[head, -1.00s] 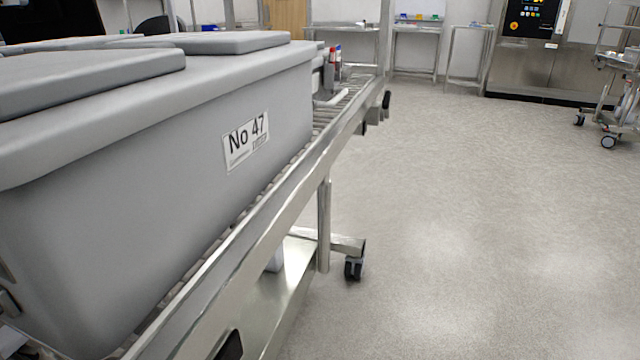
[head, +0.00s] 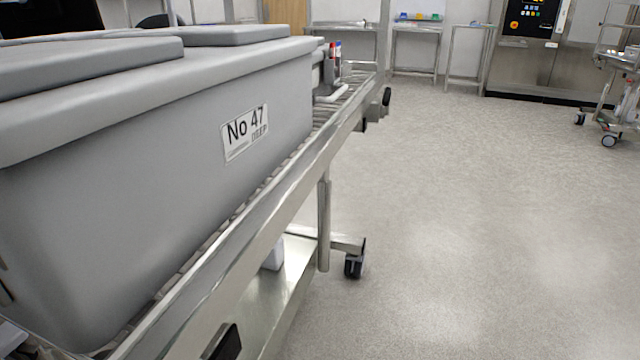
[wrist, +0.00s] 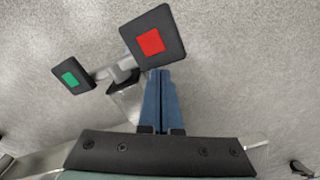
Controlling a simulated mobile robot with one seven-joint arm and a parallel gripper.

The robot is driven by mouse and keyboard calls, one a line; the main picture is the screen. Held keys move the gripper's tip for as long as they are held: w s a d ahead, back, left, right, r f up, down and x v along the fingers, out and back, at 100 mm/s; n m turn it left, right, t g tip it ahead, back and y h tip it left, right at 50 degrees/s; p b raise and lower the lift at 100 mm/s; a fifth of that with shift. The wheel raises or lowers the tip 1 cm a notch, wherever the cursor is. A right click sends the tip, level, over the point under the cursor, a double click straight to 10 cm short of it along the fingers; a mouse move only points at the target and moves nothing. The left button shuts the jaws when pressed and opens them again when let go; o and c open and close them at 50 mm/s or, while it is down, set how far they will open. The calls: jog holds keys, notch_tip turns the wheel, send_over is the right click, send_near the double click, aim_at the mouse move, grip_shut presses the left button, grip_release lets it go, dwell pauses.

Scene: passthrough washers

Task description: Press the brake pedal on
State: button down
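The brake pedal shows in the wrist view as two black pads on a grey metal rocker. One pad carries a red square (wrist: 150,42), the other a green square (wrist: 70,79). The red pad is nearer the top middle, the green pad is to the left. My gripper (wrist: 160,72) has blue fingers lying together with nothing visible between them. The fingertips are at the lower edge of the red pad; I cannot tell whether they touch it. My gripper is out of the head view. A black part (head: 228,342) low on the cart may be a pedal pad.
A steel roller cart (head: 250,220) carries a large grey tub (head: 150,190) labelled No 47. A caster (head: 355,265) stands under its far end. Open floor (head: 450,220) lies to the right. A wheeled trolley (head: 610,100) stands far right, and steel tables line the back.

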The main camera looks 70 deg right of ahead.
jog(key=shift+f, duration=0.25)
notch_tip(320, 180, up, 7)
jog(key=p, duration=0.7)
jog(key=shift+p, duration=0.35)
dwell(0.4)
